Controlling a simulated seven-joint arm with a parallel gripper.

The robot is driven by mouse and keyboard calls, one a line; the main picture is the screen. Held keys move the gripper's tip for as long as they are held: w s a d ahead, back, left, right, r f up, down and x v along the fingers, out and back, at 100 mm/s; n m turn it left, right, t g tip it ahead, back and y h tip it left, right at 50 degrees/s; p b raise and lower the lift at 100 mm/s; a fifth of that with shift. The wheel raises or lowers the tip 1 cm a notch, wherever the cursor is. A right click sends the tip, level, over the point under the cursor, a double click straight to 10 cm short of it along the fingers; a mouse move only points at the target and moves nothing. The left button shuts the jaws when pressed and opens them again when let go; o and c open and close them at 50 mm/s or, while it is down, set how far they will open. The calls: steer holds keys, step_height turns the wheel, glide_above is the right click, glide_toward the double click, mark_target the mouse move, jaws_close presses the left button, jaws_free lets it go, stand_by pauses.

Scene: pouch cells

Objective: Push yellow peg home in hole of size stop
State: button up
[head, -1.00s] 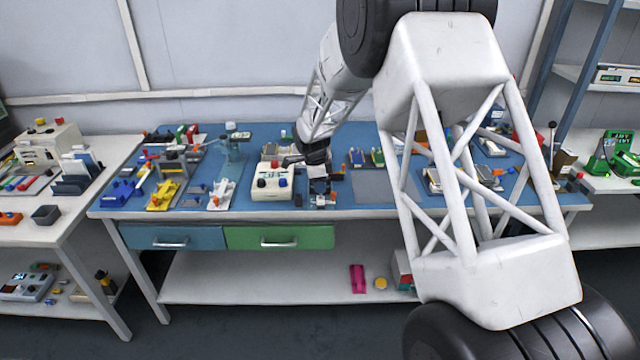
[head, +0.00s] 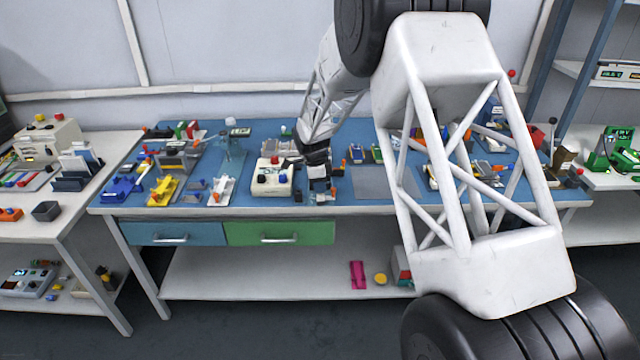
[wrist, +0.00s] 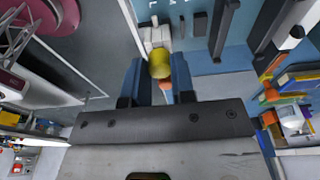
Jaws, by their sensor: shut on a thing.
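My gripper (wrist: 159,80) shows in the wrist view with two blue fingers, shut on the yellow peg (wrist: 160,66). The peg's rounded yellow end shows between the fingertips. A pale block (wrist: 154,36), perhaps the size stop, lies just beyond the peg. I cannot tell whether the peg is in its hole or how deep, as the hole is hidden. In the head view my gripper (head: 319,186) is small and low over the front of the blue bench, right of a white box with knobs. The peg cannot be made out there.
A bare grey mat (head: 372,183) lies farther right. The bench's front edge is near, above blue and green drawers (head: 279,235).

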steer(key=shift+f, duration=0.25)
steer(key=o, duration=1)
steer(key=shift+r, duration=0.1)
steer(key=r, duration=0.5)
steer(key=a+r, duration=0.1)
steer(key=r, duration=0.1)
steer(key=shift+r, duration=0.3)
